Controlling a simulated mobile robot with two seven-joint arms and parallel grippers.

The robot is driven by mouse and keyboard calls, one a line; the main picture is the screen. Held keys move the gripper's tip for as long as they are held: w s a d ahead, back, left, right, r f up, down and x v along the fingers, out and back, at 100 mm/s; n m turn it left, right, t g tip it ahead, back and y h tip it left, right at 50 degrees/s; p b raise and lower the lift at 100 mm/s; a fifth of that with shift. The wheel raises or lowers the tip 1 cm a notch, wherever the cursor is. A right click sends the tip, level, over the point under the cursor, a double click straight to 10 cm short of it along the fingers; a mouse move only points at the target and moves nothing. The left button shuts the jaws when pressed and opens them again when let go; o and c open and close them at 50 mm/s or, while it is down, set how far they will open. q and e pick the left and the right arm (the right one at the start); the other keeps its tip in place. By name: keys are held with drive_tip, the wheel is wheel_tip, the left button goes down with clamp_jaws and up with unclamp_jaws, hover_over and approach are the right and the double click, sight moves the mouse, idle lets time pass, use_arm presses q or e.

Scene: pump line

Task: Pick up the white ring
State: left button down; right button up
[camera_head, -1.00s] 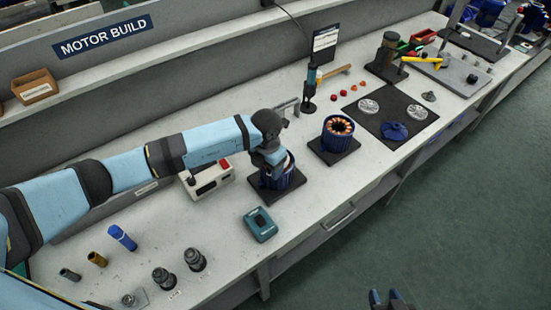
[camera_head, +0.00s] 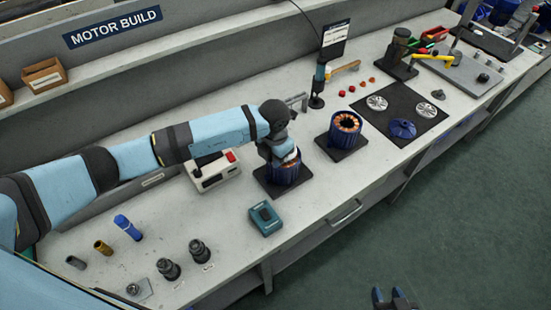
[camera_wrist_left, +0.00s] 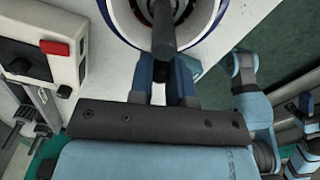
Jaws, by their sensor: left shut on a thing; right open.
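The white ring (camera_head: 291,156) shows as a pale patch at the top of the left blue motor housing (camera_head: 284,176), mostly hidden by my left gripper (camera_head: 282,155). In the left wrist view the white ring (camera_wrist_left: 127,27) is a curved white band with a dark blue edge, with copper windings inside it. I cannot tell whether the ring is clear of the housing. My right gripper (camera_head: 394,298) is open and empty at the bottom edge, over the floor.
A white box with a red button (camera_head: 213,170) stands close left of the housing. A second blue housing with copper windings (camera_head: 345,130) stands to the right. A dark mat (camera_head: 380,120) holds metal discs.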

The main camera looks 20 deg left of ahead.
use_arm(q)
wheel_tip(320, 180, up, 19)
drive_tip(key=b, duration=0.2)
drive_tip(key=shift+b, duration=0.35)
